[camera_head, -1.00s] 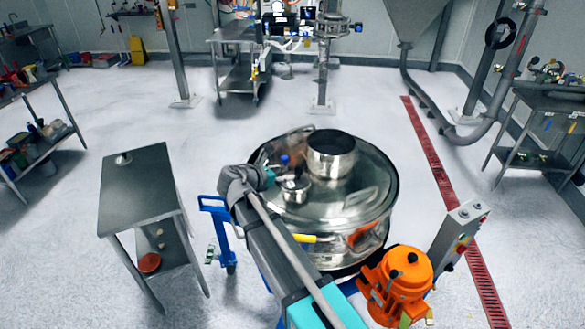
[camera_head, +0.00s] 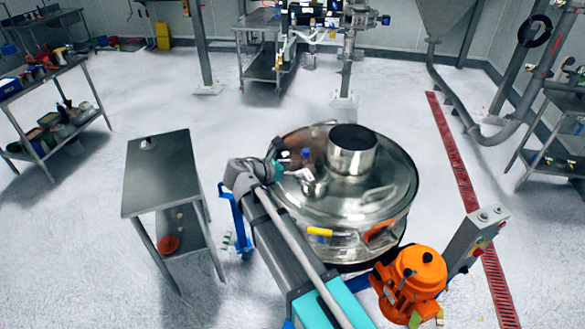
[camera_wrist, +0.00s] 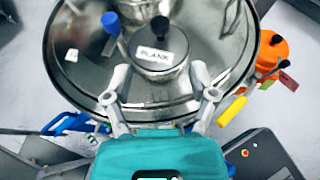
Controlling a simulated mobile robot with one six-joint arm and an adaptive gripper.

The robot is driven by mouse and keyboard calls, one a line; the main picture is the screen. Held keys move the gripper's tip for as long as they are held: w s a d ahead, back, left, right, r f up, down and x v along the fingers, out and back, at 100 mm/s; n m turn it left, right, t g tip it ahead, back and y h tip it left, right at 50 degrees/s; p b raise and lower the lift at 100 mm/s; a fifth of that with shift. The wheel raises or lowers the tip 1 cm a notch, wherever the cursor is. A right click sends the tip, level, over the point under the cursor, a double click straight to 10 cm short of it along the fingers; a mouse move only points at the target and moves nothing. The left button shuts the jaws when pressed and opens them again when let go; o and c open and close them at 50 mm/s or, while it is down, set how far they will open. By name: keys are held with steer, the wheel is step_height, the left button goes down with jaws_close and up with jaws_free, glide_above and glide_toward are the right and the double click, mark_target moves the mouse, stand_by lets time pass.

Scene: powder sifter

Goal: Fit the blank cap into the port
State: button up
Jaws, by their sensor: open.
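The blank cap (camera_wrist: 160,62) is a short steel cylinder with a black knob and a "BLANK" label. It stands upright on the round steel sifter lid; in the head view it (camera_head: 314,184) is left of the wide collar. My gripper (camera_wrist: 158,72) is open, one fingertip on each side of the cap's near part. I cannot tell whether the fingers touch it. In the head view my gripper (camera_head: 277,168) is at the lid's left side. What lies under the cap is hidden, so I cannot tell whether it sits in a port.
The wide steel collar (camera_head: 352,150) rises from the lid (camera_head: 390,185). A blue-topped part (camera_wrist: 111,23) stands left of the cap. A side table (camera_head: 160,180) at left holds a small knobbed item (camera_head: 148,144). An orange motor (camera_head: 410,283) and control box (camera_head: 478,235) are at right.

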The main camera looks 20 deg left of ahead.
stand_by(0.3)
steer(key=w+d+f+m+g, duration=0.1)
steer(key=d+f+m+g, duration=0.45)
steer(key=d, duration=0.75)
steer(key=w+d+f+m+g, duration=0.2)
steer(key=d+m, duration=0.6)
steer(key=d, duration=0.6)
steer(key=s+d+f+m+g+y, duration=0.2)
steer(key=s+d+m, duration=0.3)
steer(key=d+m, duration=0.3)
steer(key=s+d+f+m+g+y, duration=0.2)
steer(key=s+d+m+y, duration=0.2)
steer(key=d+m, duration=0.5)
steer(key=s+d, duration=0.1)
steer(key=d, duration=0.2)
steer(key=shift+s+d, duration=0.2)
steer(key=shift+s, duration=0.05)
steer(key=shift+g, duration=0.25)
step_height(320, 180, down, 7)
steer(key=b, duration=0.7)
steer(key=shift+f, duration=0.15)
